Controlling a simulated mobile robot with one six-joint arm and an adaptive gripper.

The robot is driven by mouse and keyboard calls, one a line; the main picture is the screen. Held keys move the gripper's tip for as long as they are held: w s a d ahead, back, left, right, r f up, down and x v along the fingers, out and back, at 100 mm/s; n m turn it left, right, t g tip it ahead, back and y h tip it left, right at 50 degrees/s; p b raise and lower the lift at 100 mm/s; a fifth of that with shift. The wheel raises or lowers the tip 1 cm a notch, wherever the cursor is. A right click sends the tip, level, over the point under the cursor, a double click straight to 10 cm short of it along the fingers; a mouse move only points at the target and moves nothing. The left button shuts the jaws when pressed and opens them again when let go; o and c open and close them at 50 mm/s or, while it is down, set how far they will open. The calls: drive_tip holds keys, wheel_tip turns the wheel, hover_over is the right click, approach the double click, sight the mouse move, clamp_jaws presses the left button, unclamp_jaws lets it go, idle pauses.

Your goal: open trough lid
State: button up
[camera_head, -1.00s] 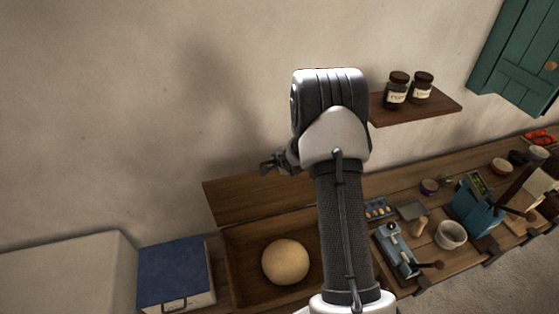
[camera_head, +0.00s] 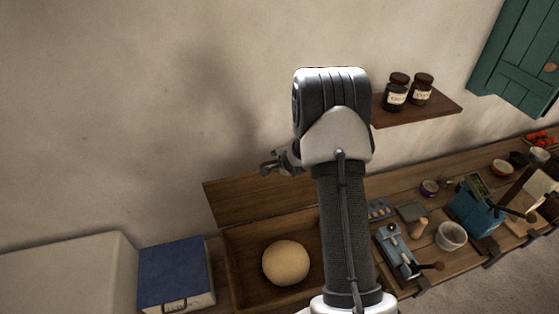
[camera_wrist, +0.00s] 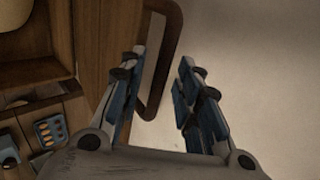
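The trough (camera_head: 229,268) stands on the counter with a round pale dough ball (camera_head: 286,262) inside. Its wooden lid (camera_head: 245,200) is raised along the back edge, near the wall, and the trough's inside shows. My gripper (camera_head: 272,163) is at the lid's top edge, partly hidden by my arm. In the wrist view, my gripper (camera_wrist: 157,75) has its two fingers apart. The lid's dark handle (camera_wrist: 172,55) lies beyond the fingers, partly behind the left one. The lid's board (camera_wrist: 98,45) is left of the fingers. I see nothing gripped.
A blue-topped box (camera_head: 175,270) stands left of the trough. To the right, the counter holds a blue-grey tool (camera_head: 397,251), a cup (camera_head: 451,236) and a blue container (camera_head: 478,210). A shelf (camera_head: 430,108) with two jars is on the wall. Open wall space lies left of my gripper.

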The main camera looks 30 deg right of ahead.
drive_tip(key=v, duration=1.1)
drive_tip(key=shift+r, duration=0.2)
drive_tip(key=s+a+f+n+g+b, duration=0.1)
drive_tip(key=s+a+f+n+b, duration=0.2)
drive_tip(key=s+a+n+b, duration=0.4)
drive_tip(key=s+a+f+n+g+y+b, duration=0.1)
drive_tip(key=s+a+f+n+g+b, duration=0.1)
drive_tip(key=s+a+n+b, duration=0.5)
drive_tip(key=s+a+f+n+g+y+b, duration=0.1)
drive_tip(key=s+a+f+n+b, duration=0.4)
drive_tip(key=s+b, duration=0.9)
drive_tip(key=s+a+n, duration=0.1)
drive_tip(key=s+a, duration=0.2)
drive_tip(key=shift+a+n+g, duration=0.15)
drive_tip(key=shift+n+g, duration=0.15)
drive_tip(key=shift+n, duration=0.1)
drive_tip(key=shift+f, duration=0.1)
